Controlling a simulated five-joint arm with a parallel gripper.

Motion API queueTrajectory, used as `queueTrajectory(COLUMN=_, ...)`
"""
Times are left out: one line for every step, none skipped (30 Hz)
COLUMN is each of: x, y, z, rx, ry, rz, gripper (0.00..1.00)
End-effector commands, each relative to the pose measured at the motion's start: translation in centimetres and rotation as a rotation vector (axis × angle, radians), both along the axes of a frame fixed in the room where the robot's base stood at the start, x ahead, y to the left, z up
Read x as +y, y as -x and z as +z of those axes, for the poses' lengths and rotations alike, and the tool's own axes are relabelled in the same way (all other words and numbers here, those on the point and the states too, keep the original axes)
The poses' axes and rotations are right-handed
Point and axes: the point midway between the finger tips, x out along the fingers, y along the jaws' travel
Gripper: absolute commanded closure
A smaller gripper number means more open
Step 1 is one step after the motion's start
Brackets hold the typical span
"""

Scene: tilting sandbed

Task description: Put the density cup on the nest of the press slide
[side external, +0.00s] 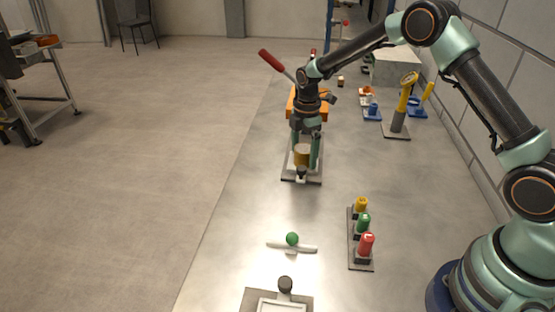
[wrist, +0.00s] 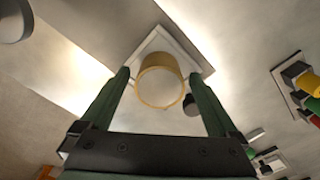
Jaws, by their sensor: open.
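The density cup, I take it, is the tan cup (side external: 302,152); in the wrist view (wrist: 160,88) its round rim faces me. It appears upright on a pale plate (wrist: 192,55), which I take for the press slide, beside a dark knob (wrist: 191,106). The nest under the cup is hidden, so I cannot tell how exactly it sits. My gripper (side external: 304,158) is open around the cup, one green finger on each side. In the wrist view (wrist: 159,80) gaps show between the cup and both fingers. The red-handled press (side external: 272,61) stands just behind.
A rack (side external: 361,262) with yellow, green and red capped pieces stands at the front right. A green ball (side external: 292,239) on a white bar and a knobbed plate (side external: 252,302) are at the front. Yellow-handled tools (side external: 407,85) stand at the back right. The bench between is clear.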

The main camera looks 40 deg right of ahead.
Motion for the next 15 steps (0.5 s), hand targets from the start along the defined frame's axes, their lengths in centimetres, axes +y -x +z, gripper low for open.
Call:
queueTrajectory(x=0.0, y=-0.1, z=0.5, rx=-0.002, ry=0.000, rz=0.000, gripper=0.05)
queueTrajectory(x=0.0, y=-0.1, z=0.9, rx=-0.003, ry=0.000, rz=0.000, gripper=0.05)
queueTrajectory(x=0.0, y=-0.1, z=1.6, rx=-0.005, ry=0.001, rz=0.000, gripper=0.05)
queueTrajectory(x=0.0, y=-0.1, z=2.1, rx=-0.004, ry=0.000, rz=0.000, gripper=0.05)
queueTrajectory(x=0.0, y=-0.1, z=2.7, rx=-0.005, ry=0.001, rz=0.000, gripper=0.05)
queueTrajectory(x=0.0, y=-0.1, z=3.5, rx=-0.006, ry=0.001, rz=0.000, gripper=0.05)
queueTrajectory(x=0.0, y=-0.1, z=4.1, rx=-0.006, ry=0.001, rz=0.000, gripper=0.05)
queueTrajectory(x=0.0, y=-0.2, z=4.8, rx=-0.007, ry=0.000, rz=0.000, gripper=0.05)
queueTrajectory(x=0.0, y=-0.1, z=5.6, rx=-0.006, ry=0.000, rz=0.000, gripper=0.05)
queueTrajectory(x=0.0, y=-0.1, z=6.3, rx=-0.007, ry=0.000, rz=0.000, gripper=0.05)
queueTrajectory(x=0.0, y=-0.1, z=6.9, rx=-0.006, ry=0.000, rz=0.000, gripper=0.05)
queueTrajectory(x=0.0, y=-0.1, z=7.7, rx=-0.006, ry=0.000, rz=0.000, gripper=0.05)
queueTrajectory(x=0.0, y=-0.1, z=8.2, rx=-0.006, ry=0.000, rz=0.000, gripper=0.05)
queueTrajectory(x=0.0, y=-0.1, z=8.7, rx=-0.005, ry=0.001, rz=0.000, gripper=0.05)
queueTrajectory(x=0.0, y=-0.1, z=9.4, rx=-0.005, ry=0.001, rz=0.000, gripper=0.05)
